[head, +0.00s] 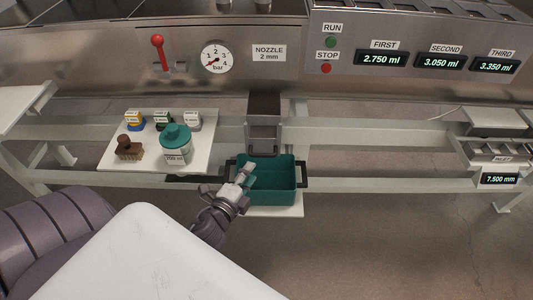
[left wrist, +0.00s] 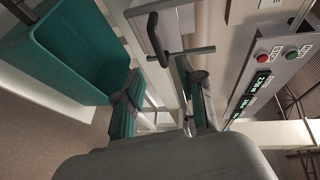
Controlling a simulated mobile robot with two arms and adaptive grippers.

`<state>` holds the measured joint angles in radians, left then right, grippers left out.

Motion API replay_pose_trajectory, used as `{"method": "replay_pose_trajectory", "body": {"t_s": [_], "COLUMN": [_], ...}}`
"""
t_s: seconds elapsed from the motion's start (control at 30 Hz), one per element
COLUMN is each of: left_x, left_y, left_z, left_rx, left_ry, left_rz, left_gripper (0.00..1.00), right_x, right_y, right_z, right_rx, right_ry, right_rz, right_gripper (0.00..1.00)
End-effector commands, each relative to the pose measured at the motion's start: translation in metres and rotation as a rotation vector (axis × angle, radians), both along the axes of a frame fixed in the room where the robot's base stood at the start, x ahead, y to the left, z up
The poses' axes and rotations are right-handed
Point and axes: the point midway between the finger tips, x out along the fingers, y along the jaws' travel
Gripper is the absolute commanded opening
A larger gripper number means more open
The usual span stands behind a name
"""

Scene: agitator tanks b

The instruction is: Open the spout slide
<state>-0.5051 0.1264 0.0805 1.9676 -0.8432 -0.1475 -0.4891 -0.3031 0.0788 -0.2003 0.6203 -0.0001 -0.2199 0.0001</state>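The grey metal spout (head: 264,108) hangs below the machine panel under the nozzle label. In the left wrist view, a dark bar handle (left wrist: 156,40) stands out from the metal at the spout; I take it as the slide's handle. How far the slide is open cannot be told. A teal bin (head: 284,184) stands below the spout, and it also fills the upper left of the left wrist view (left wrist: 72,48). My left gripper (head: 248,169) is over the bin's left side, below the spout. In the wrist view its fingers are apart, with nothing held between them. My right gripper is not in view.
A white shelf (head: 112,157) at left bears a teal-lidded jar (head: 175,143), a brown brush-like block (head: 129,149) and small bottles. The bin's dark handles (head: 302,171) stick out at its sides. Rails (head: 370,137) run behind. The panel has a red lever (head: 158,48).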

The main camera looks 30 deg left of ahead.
Motion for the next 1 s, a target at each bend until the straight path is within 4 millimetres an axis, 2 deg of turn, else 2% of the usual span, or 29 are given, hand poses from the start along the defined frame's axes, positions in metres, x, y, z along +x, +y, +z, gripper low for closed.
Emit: {"method": "replay_pose_trajectory", "body": {"t_s": [0.03, 0.2, 0.4, 0.6, 0.87, 0.9, 1.0], "left_x": [0.013, 0.048, 0.079, 0.092, 0.094, 0.094, 0.094], "left_y": [0.002, 0.008, 0.012, 0.014, 0.014, 0.014, 0.014], "left_z": [-0.001, -0.009, -0.016, -0.018, -0.018, -0.018, -0.018], "left_rx": [0.002, 0.002, -0.001, -0.003, -0.003, -0.003, -0.003], "left_ry": [-0.003, -0.002, -0.001, 0.002, 0.002, 0.002, 0.002], "left_rz": [-0.001, -0.001, 0.000, 0.000, 0.000, 0.000, 0.000], "left_gripper": [0.39, 0.39, 0.39, 0.39, 0.39, 0.38, 0.21], "right_x": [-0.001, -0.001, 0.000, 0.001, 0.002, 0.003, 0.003], "right_y": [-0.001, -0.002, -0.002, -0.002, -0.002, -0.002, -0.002], "right_z": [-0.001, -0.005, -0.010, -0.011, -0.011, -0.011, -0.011], "right_rx": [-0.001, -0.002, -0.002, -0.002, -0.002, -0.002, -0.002], "right_ry": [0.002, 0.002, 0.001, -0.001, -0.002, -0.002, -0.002], "right_rz": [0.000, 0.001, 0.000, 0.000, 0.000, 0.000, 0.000], "right_gripper": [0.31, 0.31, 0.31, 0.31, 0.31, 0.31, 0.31]}}
